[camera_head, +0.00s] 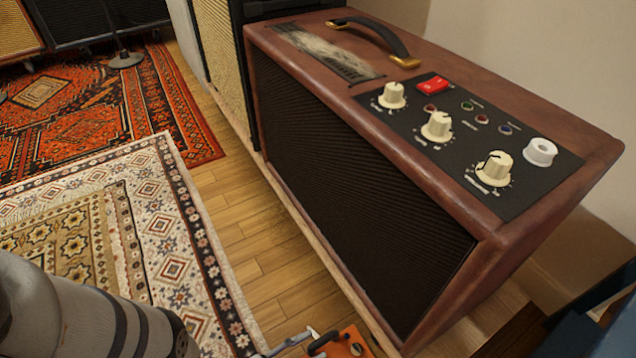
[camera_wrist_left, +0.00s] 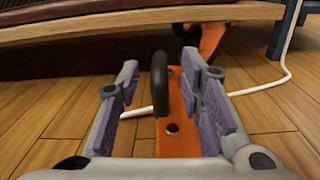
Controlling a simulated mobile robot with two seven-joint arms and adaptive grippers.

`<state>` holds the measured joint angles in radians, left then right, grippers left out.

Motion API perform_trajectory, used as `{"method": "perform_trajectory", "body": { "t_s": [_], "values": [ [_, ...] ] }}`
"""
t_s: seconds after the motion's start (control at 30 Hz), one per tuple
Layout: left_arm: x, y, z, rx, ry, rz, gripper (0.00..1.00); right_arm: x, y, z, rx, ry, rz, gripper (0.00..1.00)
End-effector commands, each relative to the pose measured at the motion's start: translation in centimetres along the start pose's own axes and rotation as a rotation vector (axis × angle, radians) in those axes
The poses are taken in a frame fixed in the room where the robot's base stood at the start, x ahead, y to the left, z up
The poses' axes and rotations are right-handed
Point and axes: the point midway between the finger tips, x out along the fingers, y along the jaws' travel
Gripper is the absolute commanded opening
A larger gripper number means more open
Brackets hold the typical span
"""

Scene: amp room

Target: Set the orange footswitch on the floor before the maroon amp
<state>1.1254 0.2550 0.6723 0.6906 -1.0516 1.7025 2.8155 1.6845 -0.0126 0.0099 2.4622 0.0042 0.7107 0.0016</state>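The orange footswitch (camera_head: 352,341) shows at the bottom edge of the head view, close to the front foot of the maroon amp (camera_head: 465,210). In the left wrist view the orange footswitch (camera_wrist_left: 180,110) lies between my left gripper's fingers, with a black loop-like part standing up from it and a dark red button on top. My left gripper (camera_wrist_left: 160,85) is open around it, with a visible gap at the left finger. In the head view only a bit of that gripper shows beside the footswitch; its base is cut off. My right gripper is not in view.
A pale wooden board (camera_wrist_left: 120,27) runs under the amp. Another orange piece (camera_wrist_left: 211,38) and a white cable (camera_wrist_left: 272,85) are near it. A patterned cream rug (camera_head: 165,262) and a red rug (camera_head: 75,110) lie left. Bare wood floor (camera_head: 255,240) lies between rug and amp.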

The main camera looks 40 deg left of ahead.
Motion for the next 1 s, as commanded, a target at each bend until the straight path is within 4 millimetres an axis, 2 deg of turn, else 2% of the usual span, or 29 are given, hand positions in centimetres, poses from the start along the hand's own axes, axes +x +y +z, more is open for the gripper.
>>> {"method": "perform_trajectory", "body": {
  "t_s": [0.03,0.1,0.2,0.33,0.5,0.87,0.97,1.0],
  "values": [
    [-1.6,0.0,-0.1,0.000,0.005,-0.001,0.34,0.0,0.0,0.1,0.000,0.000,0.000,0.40],
    [-3.6,-0.1,-0.1,0.000,0.005,-0.002,0.34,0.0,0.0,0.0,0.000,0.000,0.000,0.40],
    [-6.0,-0.1,-0.1,0.000,0.003,-0.002,0.34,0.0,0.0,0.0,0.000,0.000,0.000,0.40],
    [-8.2,0.0,-0.1,0.000,0.002,0.000,0.34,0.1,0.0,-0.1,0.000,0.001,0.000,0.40],
    [-9.1,0.0,0.0,0.000,0.000,0.000,0.34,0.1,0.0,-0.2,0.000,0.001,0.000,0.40],
    [-9.0,0.0,0.0,0.000,0.000,0.000,0.34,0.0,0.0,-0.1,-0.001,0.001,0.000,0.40],
    [-9.3,0.0,1.4,-0.001,0.000,0.000,0.34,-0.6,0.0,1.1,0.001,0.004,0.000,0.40],
    [-9.3,0.1,3.2,0.002,-0.008,0.000,0.34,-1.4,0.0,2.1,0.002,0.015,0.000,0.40]
  ]
}}
